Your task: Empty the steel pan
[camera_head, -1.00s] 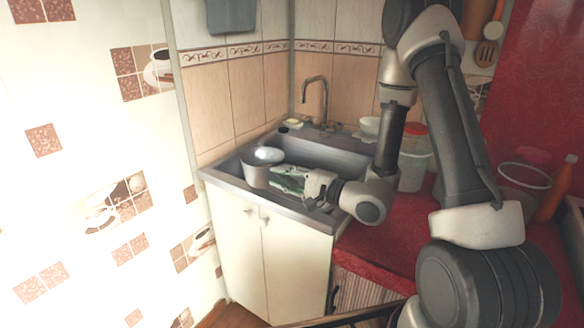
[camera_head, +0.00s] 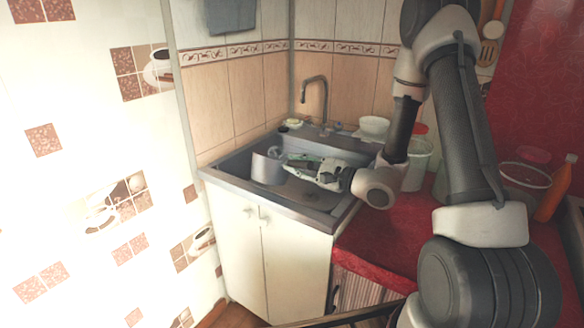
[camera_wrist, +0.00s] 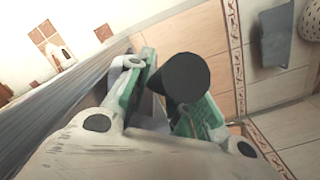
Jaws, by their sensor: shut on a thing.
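The steel pan (camera_head: 266,169) is over the left part of the sink, tilted, with its rim no longer level. A small pale grey patch shows at its upper right edge; I cannot tell whether it is contents or the pan's inside. My gripper (camera_head: 292,163), with green finger pads, is to the right of the pan and shut on its handle. In the wrist view a dark round handle end (camera_wrist: 186,77) sits between the green fingers of my gripper (camera_wrist: 172,104). The pan's body is hidden there. The sink (camera_head: 302,194) has a visible drain area beneath my gripper.
The tap (camera_head: 324,92) rises at the sink's back. A white bowl (camera_head: 374,126) and a clear bucket (camera_head: 417,165) stand to the right. An orange bottle (camera_head: 556,192) is at the far right. The red counter (camera_head: 385,240) is clear in front.

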